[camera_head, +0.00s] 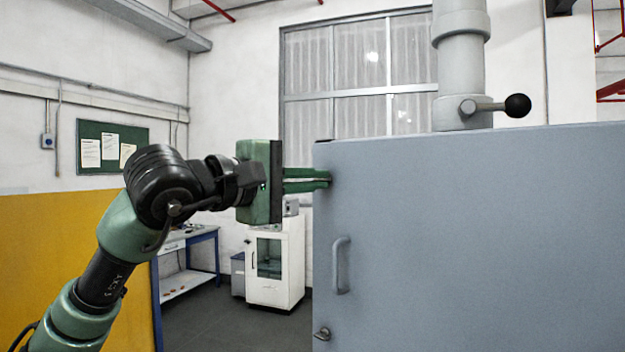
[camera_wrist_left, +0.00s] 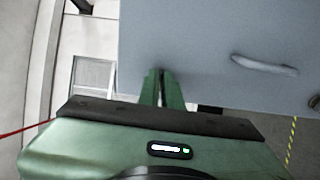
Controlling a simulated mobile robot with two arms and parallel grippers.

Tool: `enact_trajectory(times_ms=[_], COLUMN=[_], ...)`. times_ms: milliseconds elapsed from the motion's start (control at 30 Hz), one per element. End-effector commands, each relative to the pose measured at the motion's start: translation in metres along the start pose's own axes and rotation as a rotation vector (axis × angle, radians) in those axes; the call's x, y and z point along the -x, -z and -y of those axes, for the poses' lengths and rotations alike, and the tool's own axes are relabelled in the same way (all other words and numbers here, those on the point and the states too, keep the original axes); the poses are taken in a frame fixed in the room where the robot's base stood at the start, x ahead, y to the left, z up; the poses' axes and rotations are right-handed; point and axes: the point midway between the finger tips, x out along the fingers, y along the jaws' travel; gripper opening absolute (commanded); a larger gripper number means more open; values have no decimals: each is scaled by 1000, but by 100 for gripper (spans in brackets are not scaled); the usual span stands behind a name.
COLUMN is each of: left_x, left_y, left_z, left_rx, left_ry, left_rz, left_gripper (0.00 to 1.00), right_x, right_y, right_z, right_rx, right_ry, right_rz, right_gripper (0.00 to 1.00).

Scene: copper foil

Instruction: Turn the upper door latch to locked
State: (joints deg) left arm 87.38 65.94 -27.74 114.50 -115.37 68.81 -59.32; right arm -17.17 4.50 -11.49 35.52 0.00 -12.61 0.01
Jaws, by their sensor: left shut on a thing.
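The blue-grey door (camera_head: 480,240) of a large cabinet fills the right of the head view and the top of the wrist view (camera_wrist_left: 200,35). My left gripper (camera_head: 328,178) is at the door's upper left corner, its green fingers close together and pointing right. In the left wrist view its fingertips (camera_wrist_left: 162,73) meet the door near its edge. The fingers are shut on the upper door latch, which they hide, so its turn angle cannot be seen. A similar lower latch (camera_head: 322,333) shows low on the door's left edge. My right gripper is out of view.
A curved door handle (camera_head: 341,265) sits between the two latches and also shows in the wrist view (camera_wrist_left: 264,64). A grey pipe with a black-knobbed lever (camera_head: 487,105) rises above the door. A white cabinet (camera_head: 275,265) and blue-legged table (camera_head: 190,270) stand behind.

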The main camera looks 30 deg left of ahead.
Motion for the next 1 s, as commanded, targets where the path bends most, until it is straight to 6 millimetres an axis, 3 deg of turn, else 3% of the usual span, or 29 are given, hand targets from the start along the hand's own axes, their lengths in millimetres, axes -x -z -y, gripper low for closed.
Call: enact_trajectory(times_ms=[133, 200, 233, 600, 1000], left_x=[0, 0, 0, 4, 66], left_y=[0, 0, 0, 0, 0], left_z=[1, 1, 1, 1, 2], left_rx=[-2, -2, -2, 0, -1], left_ry=[3, 3, 3, 0, -1], left_rz=[1, 1, 1, -1, -1], left_gripper=[0, 22, 27, 27, 27], right_x=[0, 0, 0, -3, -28], right_y=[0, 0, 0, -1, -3], right_z=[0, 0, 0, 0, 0], right_rx=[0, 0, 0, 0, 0], right_ry=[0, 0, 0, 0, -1], right_rz=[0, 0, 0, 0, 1], right_gripper=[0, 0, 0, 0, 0])
